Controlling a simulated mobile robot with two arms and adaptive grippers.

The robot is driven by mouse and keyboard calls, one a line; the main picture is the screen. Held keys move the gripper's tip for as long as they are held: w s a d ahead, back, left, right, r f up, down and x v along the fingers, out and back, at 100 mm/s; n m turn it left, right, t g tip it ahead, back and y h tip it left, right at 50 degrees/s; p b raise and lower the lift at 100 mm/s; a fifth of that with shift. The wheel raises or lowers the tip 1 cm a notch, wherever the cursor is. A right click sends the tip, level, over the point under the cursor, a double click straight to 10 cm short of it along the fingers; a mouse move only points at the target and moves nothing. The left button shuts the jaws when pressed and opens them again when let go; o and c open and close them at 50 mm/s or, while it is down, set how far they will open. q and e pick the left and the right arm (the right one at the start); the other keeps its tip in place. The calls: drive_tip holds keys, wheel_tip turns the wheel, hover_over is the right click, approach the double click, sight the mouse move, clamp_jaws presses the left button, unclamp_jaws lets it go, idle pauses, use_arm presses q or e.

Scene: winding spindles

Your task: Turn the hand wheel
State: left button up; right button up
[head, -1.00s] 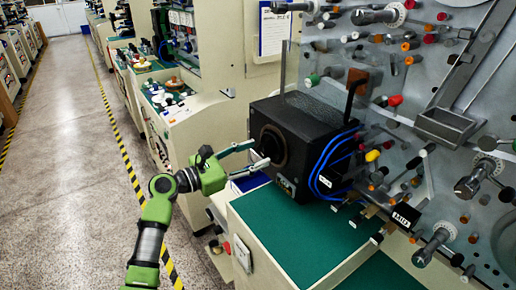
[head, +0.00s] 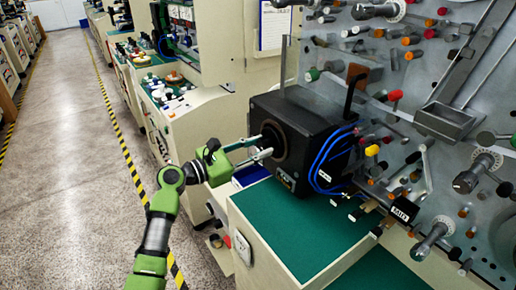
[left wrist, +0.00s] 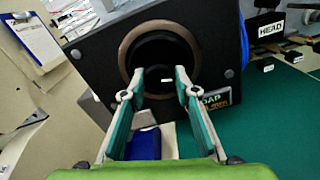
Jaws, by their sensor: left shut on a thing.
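The hand wheel shows as a dark round part with a brownish rim on the front of a black box; its rim is seen in the head view (head: 284,145) and the left wrist view (left wrist: 160,25). The black box (head: 318,125) stands on the green bench top. My left gripper (head: 265,146) reaches in from the left with both fingertips at the wheel's dark middle. In the left wrist view the fingertips (left wrist: 160,72) stand apart, one on each side of that middle, shut on the wheel. The gripped part is too dark to make out. My right gripper is not in view.
A green bench top (head: 290,228) lies in front of the box, mostly clear. Blue cables (head: 325,160) hang at the box's right side. A grey panel (head: 410,75) with many pegs and spindles rises at the right. A blue bin (head: 250,175) sits below the gripper.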

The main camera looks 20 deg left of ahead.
use_arm(q)
drive_tip(key=m+b, duration=0.4)
drive_tip(key=m, duration=0.2)
drive_tip(key=shift+f, duration=0.2)
drive_tip(key=m+b, duration=0.4)
drive_tip(key=m, duration=0.1)
drive_tip(key=shift+b, duration=0.4)
drive_tip(key=m+b, duration=0.4)
drive_tip(key=m, duration=0.1)
drive_tip(key=shift+m+b, duration=0.3)
drive_tip(key=shift+m, duration=0.1)
drive_tip(key=m+b, duration=0.2)
drive_tip(key=shift+r+m, duration=0.15)
drive_tip(key=shift+m, duration=0.15)
drive_tip(key=shift+m+b, duration=0.4)
drive_tip(key=shift+m, duration=0.2)
drive_tip(key=o, duration=1.1)
drive_tip(key=shift+r, duration=0.15)
